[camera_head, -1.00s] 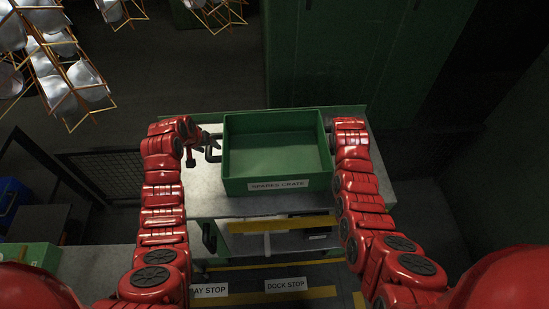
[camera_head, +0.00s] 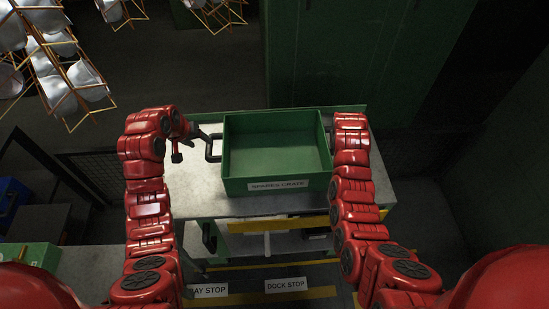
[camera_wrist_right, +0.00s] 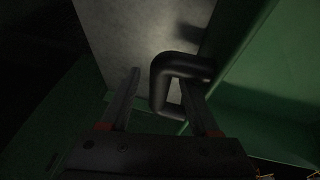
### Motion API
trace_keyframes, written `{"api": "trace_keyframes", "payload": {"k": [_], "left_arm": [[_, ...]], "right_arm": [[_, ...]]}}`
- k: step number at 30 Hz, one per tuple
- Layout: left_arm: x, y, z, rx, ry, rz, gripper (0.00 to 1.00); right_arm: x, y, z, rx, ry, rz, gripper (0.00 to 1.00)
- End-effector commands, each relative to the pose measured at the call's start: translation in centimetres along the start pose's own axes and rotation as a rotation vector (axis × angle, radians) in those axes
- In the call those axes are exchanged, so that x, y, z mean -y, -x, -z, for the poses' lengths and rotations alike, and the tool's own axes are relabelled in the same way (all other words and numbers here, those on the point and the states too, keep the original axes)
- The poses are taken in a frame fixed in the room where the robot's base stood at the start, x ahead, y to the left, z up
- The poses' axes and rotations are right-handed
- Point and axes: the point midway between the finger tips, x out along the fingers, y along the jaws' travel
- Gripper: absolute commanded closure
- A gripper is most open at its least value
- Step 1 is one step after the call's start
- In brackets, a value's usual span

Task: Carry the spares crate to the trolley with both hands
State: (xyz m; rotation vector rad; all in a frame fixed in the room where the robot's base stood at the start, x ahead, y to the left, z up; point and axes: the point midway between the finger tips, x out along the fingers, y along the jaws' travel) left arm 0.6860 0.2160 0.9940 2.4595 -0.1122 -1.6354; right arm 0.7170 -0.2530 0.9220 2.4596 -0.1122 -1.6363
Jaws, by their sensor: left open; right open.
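The green spares crate (camera_head: 276,186) stands upright and looks empty on a grey top (camera_head: 205,190) in the head view. Its black left handle (camera_head: 212,150) sticks out towards my left gripper (camera_head: 203,136). That gripper is open beside the handle, with its fingertips close to it; I cannot tell whether they touch. My right gripper is hidden by its arm in the head view. In the right wrist view my right gripper (camera_wrist_right: 163,100) is open, with a black crate handle (camera_wrist_right: 160,82) partly between its fingers. Which thing is the trolley is not clear.
Wire racks with silvery pots (camera_head: 60,75) hang at the upper left. A tall green panel (camera_head: 350,60) stands behind the grey top. Floor signs read "DOCK STOP" (camera_head: 286,285) and, partly hidden, "BAY STOP" (camera_head: 209,290). A mesh panel (camera_head: 95,175) stands at the left.

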Motion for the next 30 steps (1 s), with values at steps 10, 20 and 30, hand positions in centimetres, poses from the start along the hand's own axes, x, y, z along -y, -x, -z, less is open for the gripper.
{"api": "trace_keyframes", "payload": {"k": [10, 20, 30], "left_arm": [[0.0, 0.0, 0.0, 0.0, 0.0, 0.0, 0.38], [0.0, 0.0, 0.0, 0.0, 0.0, 0.0, 0.38], [0.0, 0.0, 0.0, 0.0, 0.0, 0.0, 0.38]], "right_arm": [[0.0, 5.9, 0.1, -0.004, 0.001, -0.002, 0.38], [0.0, 7.9, -0.1, 0.001, 0.001, 0.0, 0.38], [0.0, 7.9, -0.1, 0.001, 0.001, 0.0, 0.38]]}}
